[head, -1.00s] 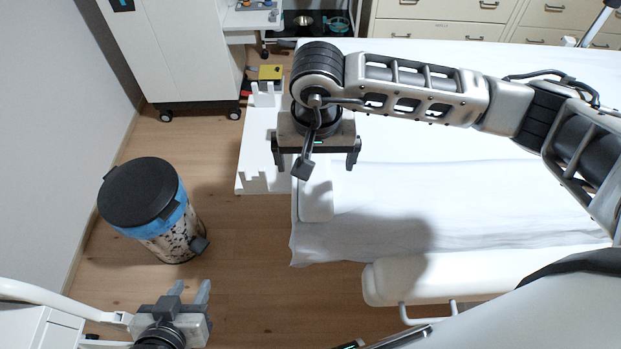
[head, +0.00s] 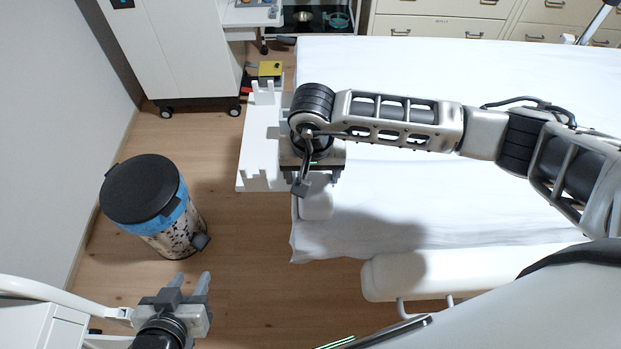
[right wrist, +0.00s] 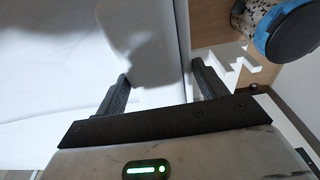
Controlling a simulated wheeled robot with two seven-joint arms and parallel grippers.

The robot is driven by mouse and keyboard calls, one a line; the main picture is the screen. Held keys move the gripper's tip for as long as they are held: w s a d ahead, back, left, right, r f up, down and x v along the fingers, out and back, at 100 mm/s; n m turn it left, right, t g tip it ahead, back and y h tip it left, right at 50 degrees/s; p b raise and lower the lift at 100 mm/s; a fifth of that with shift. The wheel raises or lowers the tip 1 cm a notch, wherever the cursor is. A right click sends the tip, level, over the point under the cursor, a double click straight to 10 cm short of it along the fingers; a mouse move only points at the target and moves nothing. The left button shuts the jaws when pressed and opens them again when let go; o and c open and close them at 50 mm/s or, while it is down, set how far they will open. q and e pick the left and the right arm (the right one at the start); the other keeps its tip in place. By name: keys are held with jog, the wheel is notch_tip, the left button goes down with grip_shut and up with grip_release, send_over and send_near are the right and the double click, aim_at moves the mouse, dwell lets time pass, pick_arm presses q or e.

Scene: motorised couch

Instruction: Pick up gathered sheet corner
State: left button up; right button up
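A white sheet (head: 440,200) covers the couch and reaches its left end; it also shows in the right wrist view (right wrist: 60,75). A gathered corner cannot be clearly made out. A white rounded pad (head: 317,202) lies at the couch's left end and is in shadow in the right wrist view (right wrist: 140,40). My left gripper (head: 190,283) is open and empty over the floor, away from the sheet.
A white slotted rack or panel (head: 258,160) stands against the couch's left end. A black-lidded bin (head: 145,190) stands on the floor at left. A white cabinet (head: 185,55) stands behind. The floor between the bin and the couch is clear.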

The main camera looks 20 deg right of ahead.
jog(key=c, duration=0.3)
jog(key=shift+r, duration=0.15)
